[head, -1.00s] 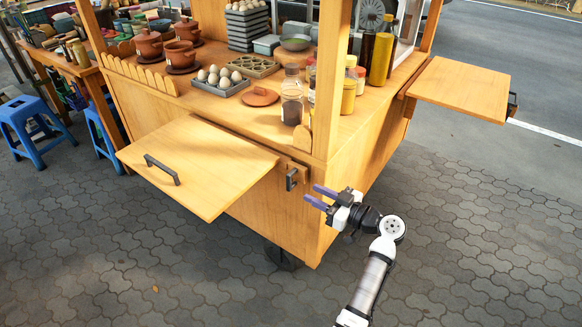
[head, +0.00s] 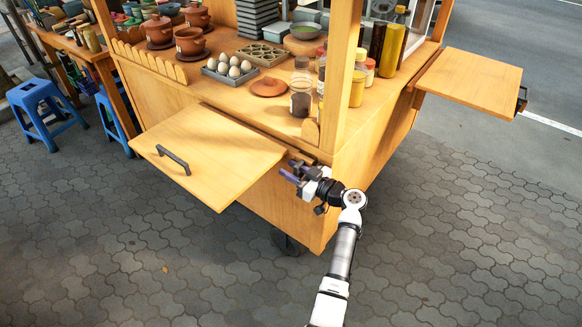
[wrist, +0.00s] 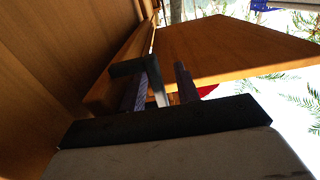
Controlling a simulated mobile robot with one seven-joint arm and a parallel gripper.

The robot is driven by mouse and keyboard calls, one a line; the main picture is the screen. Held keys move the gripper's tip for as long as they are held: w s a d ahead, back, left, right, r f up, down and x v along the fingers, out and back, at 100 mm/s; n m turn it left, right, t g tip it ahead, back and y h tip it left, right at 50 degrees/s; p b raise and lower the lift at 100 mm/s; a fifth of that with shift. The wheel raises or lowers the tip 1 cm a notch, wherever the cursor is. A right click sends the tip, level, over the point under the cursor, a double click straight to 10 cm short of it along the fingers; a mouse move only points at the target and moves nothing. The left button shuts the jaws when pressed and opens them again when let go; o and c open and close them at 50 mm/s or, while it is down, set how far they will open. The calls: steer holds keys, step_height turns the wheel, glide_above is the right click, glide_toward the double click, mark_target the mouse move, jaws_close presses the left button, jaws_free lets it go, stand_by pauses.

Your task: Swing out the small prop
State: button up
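The small prop (wrist: 120,64) is a narrow wooden bar with a dark U-shaped handle (wrist: 134,68). It lies along the cart's front, by the right corner beneath the counter. In the head view my gripper mostly hides it. My gripper (head: 290,171) is at that corner, beside the right edge of the raised front flap (head: 205,150). In the wrist view my gripper (wrist: 160,92) is open, with its purple fingers apart and one leg of the handle between them. I cannot tell whether they touch it.
The flap stands out level from the cart and its underside (wrist: 225,50) shows in the wrist view. A side shelf (head: 470,80) sticks out at the right. Jars, eggs and pots stand on the counter. Blue stools (head: 40,105) are at the left. The paving in front is clear.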

steer(key=shift+w+a, duration=0.1)
steer(key=shift+a, duration=0.1)
jaws_close()
stand_by(0.3)
steer(key=s+a+m+t+h, duration=0.1)
steer(key=s+a, duration=0.2)
steer(key=a, duration=0.1)
steer(key=s+a+m+t+h+p, duration=0.1)
steer(key=s+a+m+t+h, duration=0.1)
steer(key=s+a, duration=0.1)
steer(key=s+a+m+t+h+p, duration=0.1)
steer(key=s+a+h, duration=0.1)
steer(key=a, duration=0.4)
steer(key=shift+s+t, duration=0.3)
steer(key=shift+s, duration=0.25)
